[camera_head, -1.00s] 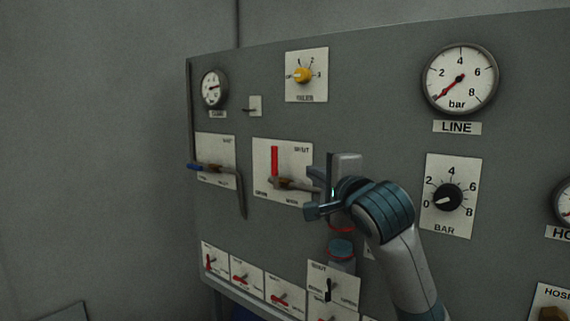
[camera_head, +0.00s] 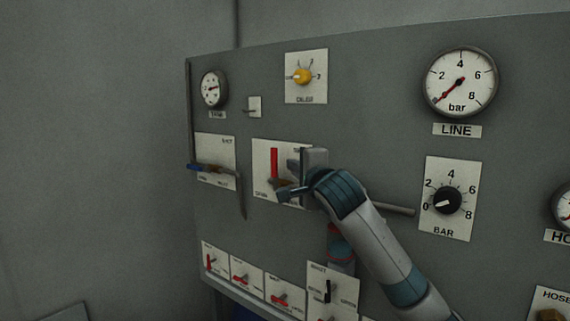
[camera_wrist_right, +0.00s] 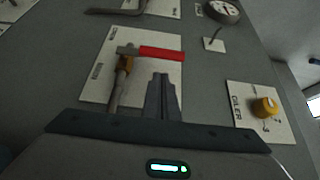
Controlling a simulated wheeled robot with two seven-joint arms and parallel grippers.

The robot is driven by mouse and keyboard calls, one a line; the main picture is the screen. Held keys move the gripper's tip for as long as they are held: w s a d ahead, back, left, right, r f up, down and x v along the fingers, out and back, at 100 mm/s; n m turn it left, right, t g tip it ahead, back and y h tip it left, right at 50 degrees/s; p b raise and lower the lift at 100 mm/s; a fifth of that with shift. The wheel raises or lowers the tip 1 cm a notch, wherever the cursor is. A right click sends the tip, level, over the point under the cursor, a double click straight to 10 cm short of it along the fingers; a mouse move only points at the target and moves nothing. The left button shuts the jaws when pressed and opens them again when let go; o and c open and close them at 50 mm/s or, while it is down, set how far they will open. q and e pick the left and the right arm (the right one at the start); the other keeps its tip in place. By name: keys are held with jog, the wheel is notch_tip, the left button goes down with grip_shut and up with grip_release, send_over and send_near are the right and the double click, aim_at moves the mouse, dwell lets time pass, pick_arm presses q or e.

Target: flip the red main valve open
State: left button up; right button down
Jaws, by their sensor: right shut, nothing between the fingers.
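The red main valve handle (camera_head: 274,163) stands upright on its white plate (camera_head: 261,149) on the grey panel. In the right wrist view the red handle (camera_wrist_right: 162,54) lies across the picture, joined to a brass-coloured valve body and pipe (camera_wrist_right: 122,82). My right gripper (camera_head: 289,178) is close to the plate, just right of the red handle in the head view, and hides part of the valve. In the wrist view its fingers (camera_wrist_right: 163,80) are together and empty, with their tips just below the red handle. I cannot tell whether they touch it. My left gripper is not in view.
A blue-handled valve (camera_head: 205,168) is to the left. A yellow knob (camera_head: 302,76) is above, and a black knob (camera_head: 447,200) and a line gauge (camera_head: 459,82) are to the right. Several small red switches (camera_head: 245,276) line the lower panel.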

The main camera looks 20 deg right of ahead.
aim_at(274, 168)
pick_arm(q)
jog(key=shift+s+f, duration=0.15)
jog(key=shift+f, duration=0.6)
pick_arm(e)
jog(key=shift+w+a, duration=0.9)
jog(key=shift+w, duration=0.05)
pick_arm(q)
jog(key=shift+p, duration=0.3)
